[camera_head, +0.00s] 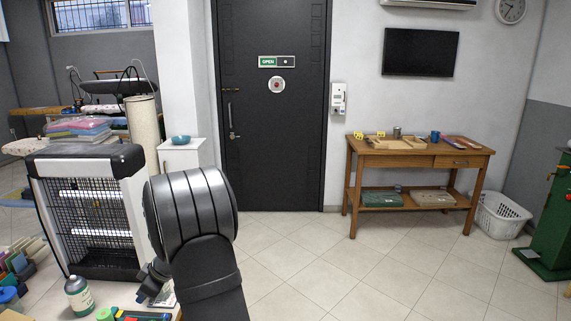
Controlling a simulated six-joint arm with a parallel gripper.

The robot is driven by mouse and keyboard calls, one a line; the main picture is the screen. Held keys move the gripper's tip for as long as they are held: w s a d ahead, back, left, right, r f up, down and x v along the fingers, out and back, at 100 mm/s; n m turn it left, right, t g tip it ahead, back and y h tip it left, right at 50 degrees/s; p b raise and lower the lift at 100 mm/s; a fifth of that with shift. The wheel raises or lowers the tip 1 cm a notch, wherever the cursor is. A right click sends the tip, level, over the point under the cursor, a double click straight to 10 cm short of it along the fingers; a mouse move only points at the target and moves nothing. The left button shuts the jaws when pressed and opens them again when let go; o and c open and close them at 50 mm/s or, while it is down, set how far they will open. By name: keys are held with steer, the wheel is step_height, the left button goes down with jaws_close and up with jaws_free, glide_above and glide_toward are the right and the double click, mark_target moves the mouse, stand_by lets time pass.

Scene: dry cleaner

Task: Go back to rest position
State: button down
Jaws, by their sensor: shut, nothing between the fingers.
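My arm (200,235) rises from the bottom edge, left of the middle, with a large black rounded joint at its top. Part of my gripper (150,283) shows as a dark shape low on the left of the arm, above the edge of a work surface. The arm hides much of it, and the fingertips are not clear. It is shut, and I see nothing held in it.
A black-and-white caged lamp unit (92,215) stands close on the left. A bottle (78,296) and coloured items lie at the bottom left. A wooden table (418,160), a white basket (500,214) and a green stand (553,220) are at right. Open tiled floor lies between.

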steer(key=d+f+v, duration=0.1)
steer(key=v, duration=0.5)
steer(key=x, duration=0.3)
steer(key=a+x, duration=0.1)
steer(key=x, duration=0.3)
steer(key=r+x, duration=0.1)
steer(key=x, duration=0.2)
steer(key=shift+s+a+f, duration=0.1)
steer(key=shift+a+f, duration=0.15)
steer(key=shift+a, duration=0.2)
steer(key=shift+a+r, duration=0.15)
steer(key=shift+r, duration=0.6)
step_height(320, 180, up, 11)
steer(key=d+m+h, duration=0.2)
steer(key=m+h, duration=0.2)
steer(key=m, duration=1.3)
steer(key=shift+d+f, duration=0.15)
steer(key=shift+d, duration=0.1)
